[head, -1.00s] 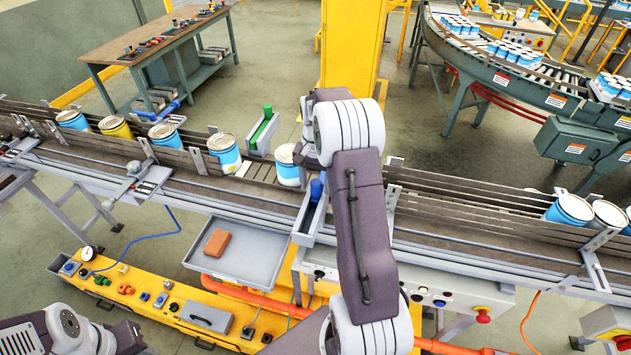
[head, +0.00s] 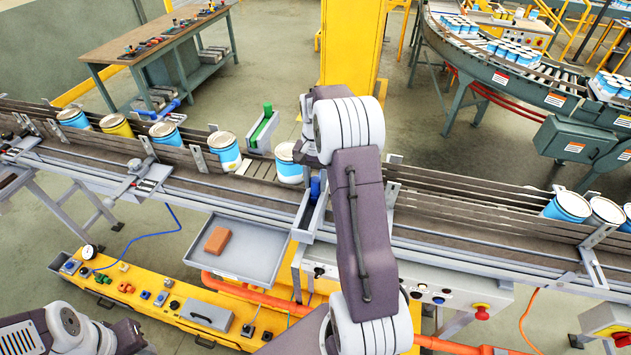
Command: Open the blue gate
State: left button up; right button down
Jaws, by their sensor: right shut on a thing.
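The blue gate (head: 315,189) shows as a blue block in a narrow grey channel at the near side of the conveyor, just left of my right arm. My right gripper (head: 312,168) is over it, shut on the blue gate; my wrist hides most of the fingers and the grip. A white and blue can (head: 289,164) stands on the rollers just behind the gate. Of my left arm only links show at the bottom left; its gripper is out of view.
A green gate (head: 262,127) sits in a channel across the conveyor. More cans, one yellow (head: 116,126), stand upstream at the left. Blue cans (head: 567,207) stand at the right. A grey tray (head: 245,257) with an orange-brown block (head: 217,240) hangs in front.

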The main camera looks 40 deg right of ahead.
dwell(0.8)
jog(key=shift+s+a+f+b, duration=0.1)
jog(key=shift+a+b, duration=0.1)
jog(key=shift+b, duration=0.15)
jog(key=s+a+b, duration=0.2)
jog(key=shift+s+a+f, duration=0.15)
jog(key=shift+a+f, duration=0.15)
jog(key=shift+a, duration=0.05)
jog(key=s+a, duration=0.1)
jog(key=a, duration=0.1)
jog(key=s+a+b, duration=0.1)
jog(key=s+a, duration=0.2)
jog(key=shift+s+a+r, duration=0.25)
jog(key=shift+a+r, duration=0.1)
jog(key=shift+a, duration=0.05)
jog(key=shift+d+f, duration=0.1)
jog(key=shift+d, duration=0.1)
jog(key=shift+a, duration=0.1)
jog(key=c, duration=1)
grip_release()
jog(key=shift+c, duration=0.2)
jog(key=shift+w, duration=0.1)
